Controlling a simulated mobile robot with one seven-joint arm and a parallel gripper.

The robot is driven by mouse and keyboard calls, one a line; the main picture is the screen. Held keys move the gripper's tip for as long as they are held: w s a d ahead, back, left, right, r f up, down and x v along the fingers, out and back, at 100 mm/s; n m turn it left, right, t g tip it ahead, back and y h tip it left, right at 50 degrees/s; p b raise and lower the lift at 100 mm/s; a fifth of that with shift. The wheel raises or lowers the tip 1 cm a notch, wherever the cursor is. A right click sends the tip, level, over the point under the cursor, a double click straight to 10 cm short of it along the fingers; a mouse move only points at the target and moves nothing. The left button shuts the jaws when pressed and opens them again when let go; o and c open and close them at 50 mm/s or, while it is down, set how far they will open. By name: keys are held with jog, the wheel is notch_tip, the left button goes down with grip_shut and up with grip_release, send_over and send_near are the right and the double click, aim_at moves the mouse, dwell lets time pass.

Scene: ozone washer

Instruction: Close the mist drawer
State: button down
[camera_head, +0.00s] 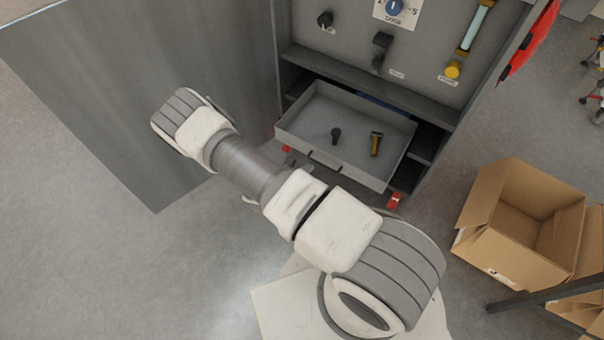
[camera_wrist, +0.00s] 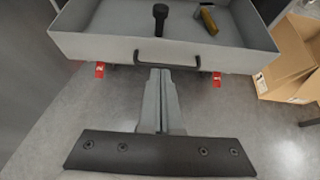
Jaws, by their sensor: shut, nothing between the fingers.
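The grey drawer (camera_head: 340,165) is pulled out of the lower cabinet, and its black bar handle (camera_head: 325,162) is on the front. Inside lie a black knob-like part (camera_head: 336,135) and a yellow and black piece (camera_head: 376,144). In the wrist view the drawer front (camera_wrist: 100,48) and handle (camera_wrist: 137,56) are at the top. My gripper (camera_wrist: 160,74) is shut and empty, its fingertips just below the handle in the picture. I cannot tell whether they touch it. The head view does not show the fingers. No label naming the drawer is readable.
A large grey cabinet door (camera_head: 130,90) stands wide open at left. Red parts (camera_head: 395,201) are under the drawer. An open cardboard box (camera_head: 520,215) is on the floor at right.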

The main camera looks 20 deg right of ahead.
aim_at(323, 152)
jog(key=x, duration=0.3)
jog(key=r+b+x, duration=0.1)
jog(key=x, duration=0.2)
jog(key=shift+w+d, duration=0.2)
jog(key=shift+d, duration=0.05)
jog(key=shift+w+d+b, duration=0.3)
jog(key=shift+w+d, duration=0.15)
jog(key=shift+d, duration=0.1)
jog(key=shift+d, duration=0.1)
jog(key=shift+w+d, duration=0.2)
jog(key=w+d+b, duration=0.1)
jog(key=w+d, duration=0.3)
jog(key=d, duration=0.1)
jog(key=w+d+b, duration=0.1)
jog(key=w+d, duration=0.3)
jog(key=d, duration=0.2)
jog(key=w+d+b, duration=0.1)
jog(key=w+d, duration=0.4)
jog(key=shift+d+b, duration=0.4)
jog(key=shift+w+d, duration=0.4)
jog(key=shift+d, duration=0.1)
jog(key=shift+w+d+r, duration=0.15)
jog(key=shift+w+r, duration=0.05)
jog(key=shift+d+r, duration=0.1)
